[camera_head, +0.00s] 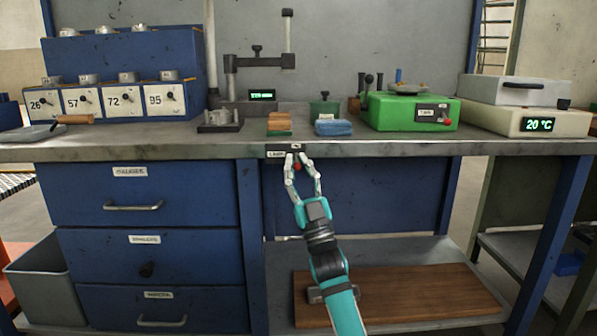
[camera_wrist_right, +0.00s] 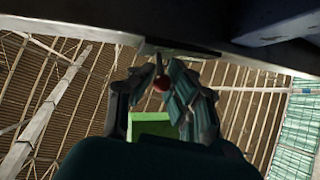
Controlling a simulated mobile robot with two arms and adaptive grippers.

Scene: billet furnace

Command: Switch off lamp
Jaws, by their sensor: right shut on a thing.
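The lamp switch (camera_head: 298,167) is a small toggle with a red ball tip, on a dark box with a "LAMP" label (camera_head: 277,154) under the front edge of the workbench. My right gripper (camera_head: 301,160) reaches up to it from below, with one finger on each side of it. The gripper is closed on the switch. The exact contact on the left side is hard to see. My left gripper is out of view.
Blue drawers (camera_head: 150,205) stand left below. A wooden board (camera_head: 410,295) lies on the lower shelf.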

